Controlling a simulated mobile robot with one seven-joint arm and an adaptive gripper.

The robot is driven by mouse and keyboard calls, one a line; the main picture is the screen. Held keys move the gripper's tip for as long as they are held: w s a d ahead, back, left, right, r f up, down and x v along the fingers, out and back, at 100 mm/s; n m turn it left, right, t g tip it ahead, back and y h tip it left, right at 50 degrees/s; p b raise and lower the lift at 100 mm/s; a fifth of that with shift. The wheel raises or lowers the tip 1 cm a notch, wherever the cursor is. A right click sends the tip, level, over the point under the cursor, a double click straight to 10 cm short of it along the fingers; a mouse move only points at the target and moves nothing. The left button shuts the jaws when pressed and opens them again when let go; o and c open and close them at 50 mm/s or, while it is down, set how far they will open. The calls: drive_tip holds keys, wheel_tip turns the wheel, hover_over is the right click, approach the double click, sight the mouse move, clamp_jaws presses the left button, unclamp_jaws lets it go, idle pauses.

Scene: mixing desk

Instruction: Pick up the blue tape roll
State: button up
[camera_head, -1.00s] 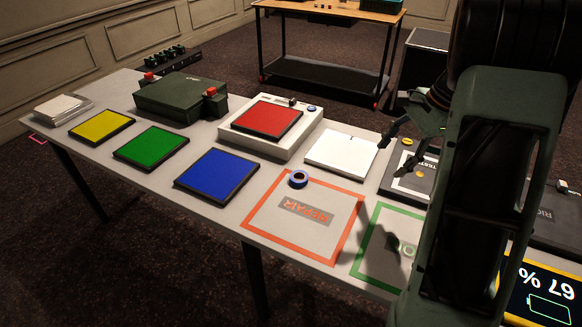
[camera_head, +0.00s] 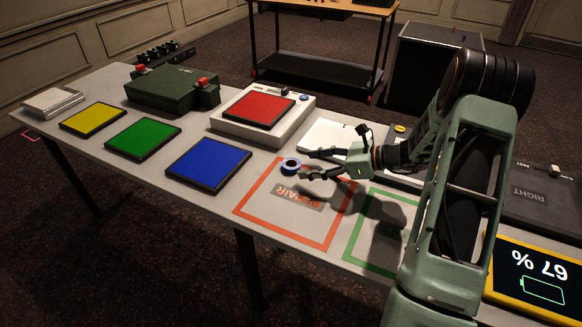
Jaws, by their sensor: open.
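The blue tape roll (camera_head: 290,166) lies flat on the desk at the upper edge of the orange-outlined repair square (camera_head: 250,215). It is a small ring with a dark centre and a pale rim. My gripper (camera_head: 306,164) is open, with its two fingers pointing left at the roll. The fingertips are just right of the roll, one toward its far side and one toward its near side. I cannot tell whether they touch it.
Blue (camera_head: 208,164), green (camera_head: 142,139) and yellow (camera_head: 92,118) pads lie to the left. A white box with a red pad (camera_head: 258,110) and a white panel (camera_head: 325,135) stand behind. A green-outlined square (camera_head: 375,225) lies to the right, partly under my arm.

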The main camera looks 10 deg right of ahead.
sight(286, 163)
drive_tip(key=x, duration=0.5)
drive_tip(key=shift+w+a+r+b, duration=0.1)
drive_tip(key=shift+w+b, duration=0.15)
drive_tip(key=shift+b, duration=0.1)
drive_tip(key=c, duration=1.1)
drive_tip(key=shift+r, duration=0.2)
